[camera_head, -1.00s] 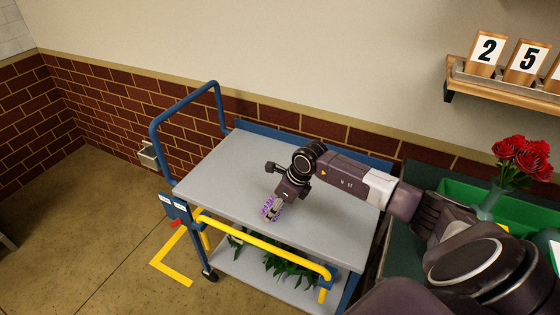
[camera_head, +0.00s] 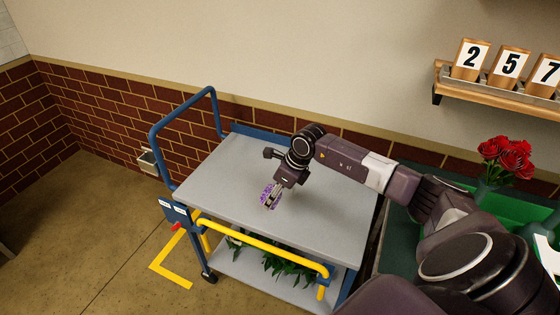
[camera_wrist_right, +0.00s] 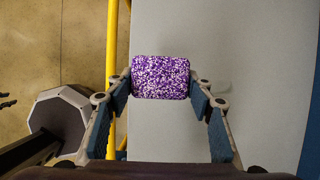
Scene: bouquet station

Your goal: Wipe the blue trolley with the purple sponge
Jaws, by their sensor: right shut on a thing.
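The blue trolley (camera_head: 228,173) has a grey top, a blue push handle at the left and a yellow bar along its front. The purple sponge (camera_head: 268,194) is speckled with white. My right gripper (camera_head: 273,192) is shut on the sponge over the left-front part of the trolley top. In the right wrist view the sponge (camera_wrist_right: 160,77) sits between the two fingers. I cannot tell whether it touches the top. A faint pale patch (camera_wrist_right: 222,87) shows on the grey top right of the sponge. My left gripper is not in view.
Green foliage (camera_head: 285,266) lies on the trolley's lower shelf. Red roses (camera_head: 507,157) stand in a vase by a green bin (camera_head: 480,204) at the right. A wooden shelf (camera_head: 500,92) with number cards hangs above. The top around the sponge is clear.

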